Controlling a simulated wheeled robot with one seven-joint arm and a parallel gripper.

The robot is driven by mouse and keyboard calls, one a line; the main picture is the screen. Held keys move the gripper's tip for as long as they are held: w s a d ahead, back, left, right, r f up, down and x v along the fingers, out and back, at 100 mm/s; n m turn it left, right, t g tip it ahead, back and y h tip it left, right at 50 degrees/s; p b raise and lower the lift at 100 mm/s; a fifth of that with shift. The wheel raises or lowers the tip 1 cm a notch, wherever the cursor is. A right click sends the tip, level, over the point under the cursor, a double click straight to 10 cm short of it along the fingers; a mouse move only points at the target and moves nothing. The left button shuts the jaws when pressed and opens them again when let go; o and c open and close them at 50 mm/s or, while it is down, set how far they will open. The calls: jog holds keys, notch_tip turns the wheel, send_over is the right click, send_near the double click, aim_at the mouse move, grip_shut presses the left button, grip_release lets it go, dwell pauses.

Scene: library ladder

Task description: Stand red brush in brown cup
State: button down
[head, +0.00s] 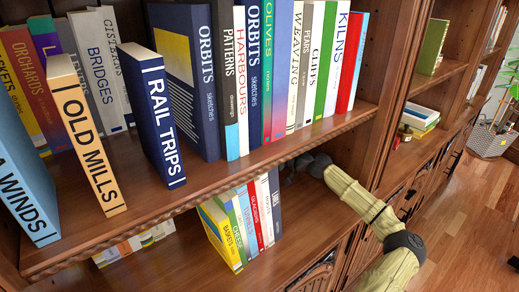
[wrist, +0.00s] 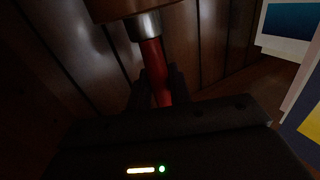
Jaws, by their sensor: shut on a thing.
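In the wrist view, my gripper (wrist: 156,78) is shut on the red handle of the red brush (wrist: 152,60). A silvery metal collar (wrist: 144,27) sits at the upper end of the handle, away from my gripper. A brown shape (wrist: 128,10) lies past the collar at the top edge; I cannot tell whether it is the brush head or the brown cup. In the head view, my gripper (head: 292,172) is a dark shape inside the lower shelf, partly hidden under the upper board. The brush cannot be made out there, and no cup is clearly seen.
A row of small books (head: 243,222) stands on the lower shelf, left of my gripper. The upper shelf board (head: 225,180) and its books lie above. Dark wood panels (wrist: 70,50) are close in the wrist view, with book edges (wrist: 285,40) at the right.

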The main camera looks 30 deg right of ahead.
jog(key=shift+f, duration=0.3)
jog(key=shift+w, duration=0.1)
jog(key=c, duration=1.2)
grip_release()
jog(key=b+v, duration=0.1)
jog(key=v, duration=0.6)
jog(key=shift+s, duration=0.25)
jog(key=shift+d, duration=0.1)
